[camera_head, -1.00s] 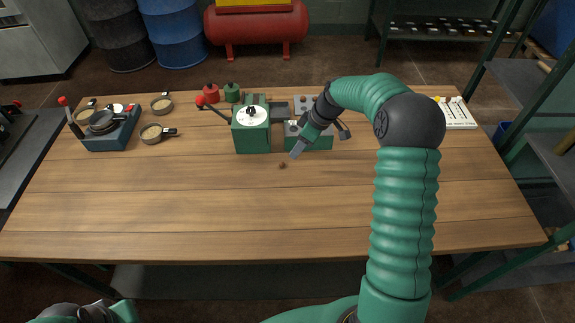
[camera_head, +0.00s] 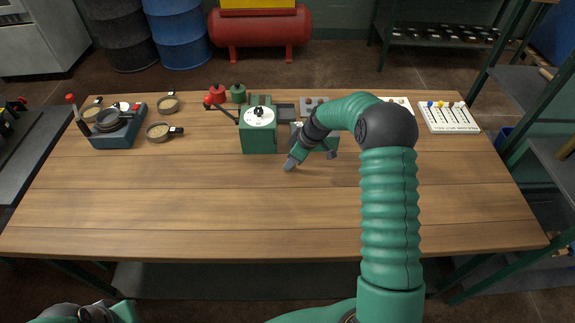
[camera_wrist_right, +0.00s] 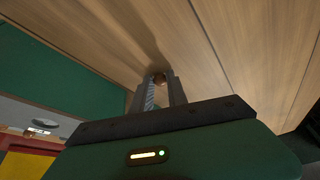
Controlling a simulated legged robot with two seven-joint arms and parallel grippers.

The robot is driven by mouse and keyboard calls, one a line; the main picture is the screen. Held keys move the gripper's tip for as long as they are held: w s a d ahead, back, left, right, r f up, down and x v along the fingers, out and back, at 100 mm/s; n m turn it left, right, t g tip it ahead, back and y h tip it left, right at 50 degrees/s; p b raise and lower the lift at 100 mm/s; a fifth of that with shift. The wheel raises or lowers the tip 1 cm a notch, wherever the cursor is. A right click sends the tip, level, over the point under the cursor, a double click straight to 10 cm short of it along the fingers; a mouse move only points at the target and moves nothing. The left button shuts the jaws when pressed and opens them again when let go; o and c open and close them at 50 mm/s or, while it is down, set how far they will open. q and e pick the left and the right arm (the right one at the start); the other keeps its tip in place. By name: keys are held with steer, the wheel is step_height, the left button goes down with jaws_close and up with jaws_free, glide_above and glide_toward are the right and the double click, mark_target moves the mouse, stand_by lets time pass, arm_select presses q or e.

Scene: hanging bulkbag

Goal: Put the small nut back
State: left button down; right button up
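The small nut (camera_wrist_right: 159,79) is a small brown piece at the fingertips of my right gripper (camera_wrist_right: 160,88) in the right wrist view. The two fingers are apart, with the nut between or just past their tips; contact cannot be made out. In the head view my right gripper (camera_head: 289,166) points down at the tabletop, in front of the green box, and hides the nut. My left gripper (camera_head: 95,312) shows only partly at the bottom left edge, far from the nut; its fingers are unclear.
On the wooden table (camera_head: 200,205) stand a green box with a white dial (camera_head: 259,130), several round pans (camera_head: 158,132), a blue-grey device (camera_head: 117,128) and a white board with coloured knobs (camera_head: 449,117). The table's front half is clear.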

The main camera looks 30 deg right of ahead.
steer(key=shift+s+a, duration=0.1)
steer(key=shift+a, duration=0.05)
jaws_close()
steer(key=shift+f, duration=0.1)
